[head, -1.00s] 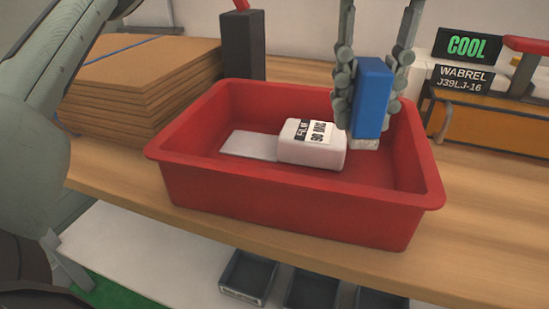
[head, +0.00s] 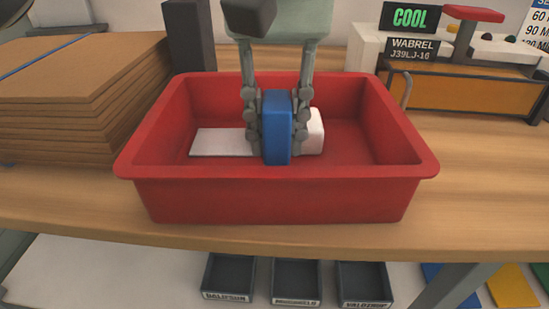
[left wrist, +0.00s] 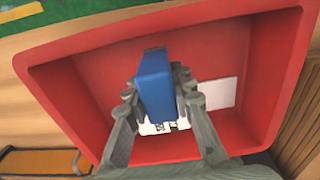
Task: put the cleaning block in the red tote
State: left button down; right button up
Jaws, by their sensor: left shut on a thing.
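The cleaning block (head: 278,125) is a blue upright block. My left gripper (head: 278,146) reaches down from above and is shut on its two sides. The block is within the outline of the red tote (head: 275,192), near the middle, with its lower end at the front rim line. I cannot tell whether it touches the floor. In the left wrist view the block (left wrist: 157,82) sits between the fingers (left wrist: 158,103) over the red tote (left wrist: 90,90). My right gripper is not in view.
In the tote are a white package (head: 315,134), partly hidden behind the block, and a flat white piece (head: 222,142). Stacked brown boards (head: 75,100) stand left of the tote. An orange-fronted unit (head: 460,95) stands behind right. Grey bins (head: 296,283) are below the table.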

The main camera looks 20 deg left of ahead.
aim_at(276, 162)
pick_arm(q)
jog(key=shift+f, duration=2.35)
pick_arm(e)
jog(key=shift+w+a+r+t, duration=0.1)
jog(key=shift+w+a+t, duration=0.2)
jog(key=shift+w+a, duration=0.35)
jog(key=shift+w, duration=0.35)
pick_arm(q)
jog(key=shift+f, duration=0.1)
jog(key=c, duration=1.3)
grip_release()
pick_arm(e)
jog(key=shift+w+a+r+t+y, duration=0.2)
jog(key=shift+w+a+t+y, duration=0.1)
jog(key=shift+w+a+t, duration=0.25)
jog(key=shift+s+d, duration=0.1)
